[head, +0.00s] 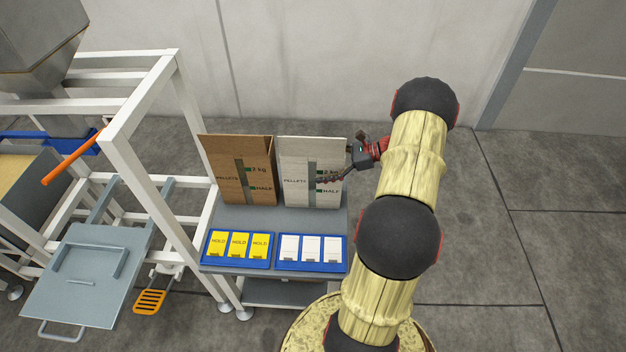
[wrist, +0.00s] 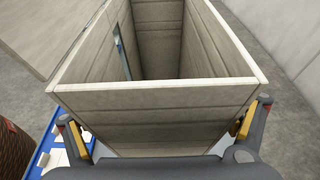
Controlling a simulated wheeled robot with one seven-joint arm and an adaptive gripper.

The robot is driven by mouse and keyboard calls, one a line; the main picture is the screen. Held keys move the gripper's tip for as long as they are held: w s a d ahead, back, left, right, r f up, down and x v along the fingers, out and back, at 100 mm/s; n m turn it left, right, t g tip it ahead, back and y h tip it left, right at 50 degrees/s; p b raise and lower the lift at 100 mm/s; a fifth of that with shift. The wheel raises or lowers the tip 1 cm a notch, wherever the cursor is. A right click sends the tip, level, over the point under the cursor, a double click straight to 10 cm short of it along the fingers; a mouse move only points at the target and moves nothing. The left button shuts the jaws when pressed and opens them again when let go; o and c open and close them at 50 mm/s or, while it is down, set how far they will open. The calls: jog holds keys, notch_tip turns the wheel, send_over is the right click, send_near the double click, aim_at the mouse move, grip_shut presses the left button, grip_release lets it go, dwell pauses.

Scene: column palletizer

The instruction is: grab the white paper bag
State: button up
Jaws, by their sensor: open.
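The white paper bag (head: 297,161) stands upright and open-topped on the grey stand, with dark print and a grey-green stripe on its front. My gripper (head: 347,160) is at its upper right side in the head view. In the wrist view the bag (wrist: 160,105) fills the middle, and I look down into its open, empty-looking inside. The gripper's two fingers are open, one at the left and one at the right of the bag's near wall. I cannot tell whether they touch it.
A brown bag (head: 238,170) stands close to the left of the white one. In front lie blue trays with yellow HOLD cards (head: 239,245) and white cards (head: 311,248). A white frame (head: 150,150) rises at the left. Floor at the right is clear.

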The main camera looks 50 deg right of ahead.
jog(key=shift+c, duration=0.2)
jog(key=c, duration=1.5)
